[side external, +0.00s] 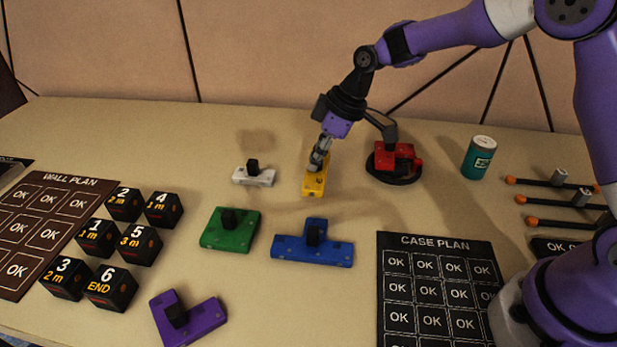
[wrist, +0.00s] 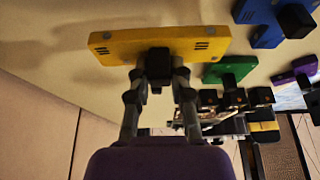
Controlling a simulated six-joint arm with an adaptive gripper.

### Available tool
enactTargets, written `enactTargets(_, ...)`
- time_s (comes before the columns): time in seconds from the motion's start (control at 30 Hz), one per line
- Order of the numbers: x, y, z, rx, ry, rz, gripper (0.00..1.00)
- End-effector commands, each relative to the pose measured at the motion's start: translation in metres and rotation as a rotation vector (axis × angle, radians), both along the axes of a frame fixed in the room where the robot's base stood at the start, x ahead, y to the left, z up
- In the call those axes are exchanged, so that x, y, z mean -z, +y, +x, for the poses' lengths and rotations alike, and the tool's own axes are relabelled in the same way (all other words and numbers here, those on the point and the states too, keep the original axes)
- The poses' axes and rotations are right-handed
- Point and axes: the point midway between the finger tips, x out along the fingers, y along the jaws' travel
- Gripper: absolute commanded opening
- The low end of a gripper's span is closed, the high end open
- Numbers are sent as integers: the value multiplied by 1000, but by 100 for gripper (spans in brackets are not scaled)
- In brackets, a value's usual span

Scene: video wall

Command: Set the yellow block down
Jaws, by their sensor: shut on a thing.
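The yellow block (side external: 314,182) is a flat bar with a dark knob on top, at the middle of the table in the side view. My gripper (side external: 318,158) is above it, pointing down, with its fingers at the knob. In the wrist view the yellow block (wrist: 190,44) fills the upper middle, and my gripper (wrist: 160,75) is shut on its black knob. Whether the block touches the table or hangs just above it, I cannot tell.
A white piece (side external: 254,176) lies left of it, a red piece (side external: 395,156) on a black disc right. Green (side external: 229,232), blue (side external: 313,250) and purple (side external: 190,320) pieces lie nearer the front. A teal can (side external: 478,160) stands right. Table between yellow and blue is clear.

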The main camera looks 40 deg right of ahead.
Motion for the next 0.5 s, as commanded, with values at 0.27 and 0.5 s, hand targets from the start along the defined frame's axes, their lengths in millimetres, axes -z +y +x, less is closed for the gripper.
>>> enactTargets(0.27,38,-1,0,-1,3,0,0)
enactTargets(0.5,40,0,0,-2,0,-1,0)
